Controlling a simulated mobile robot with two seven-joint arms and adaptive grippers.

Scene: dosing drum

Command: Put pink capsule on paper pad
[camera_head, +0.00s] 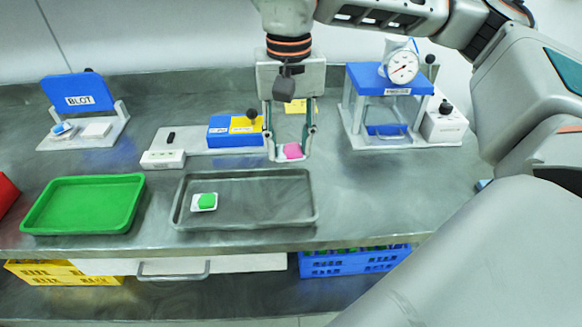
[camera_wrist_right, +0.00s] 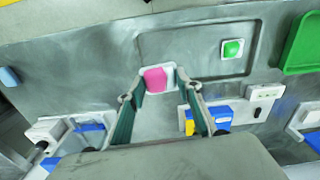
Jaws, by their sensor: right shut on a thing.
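The pink capsule (camera_head: 293,151) is between the fingertips of my right gripper (camera_head: 290,153), which is shut on it above the back edge of the grey tray. In the right wrist view the pink capsule (camera_wrist_right: 155,79) shows between the fingertips, with a whitish piece around it. I cannot tell whether that piece is part of the capsule or of the fingers. A white flat pad (camera_head: 96,130), apparently the paper pad, lies on the base of the BLOT stand at the left, well away from the gripper. My left gripper is not in view.
The grey tray (camera_head: 250,222) holds a green piece (camera_head: 207,201) on a white square. A green tray (camera_head: 36,215) is at its left. A blue and yellow block (camera_head: 228,133) stands behind, left of the gripper. A dial-gauge stand (camera_head: 368,80) is at the right.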

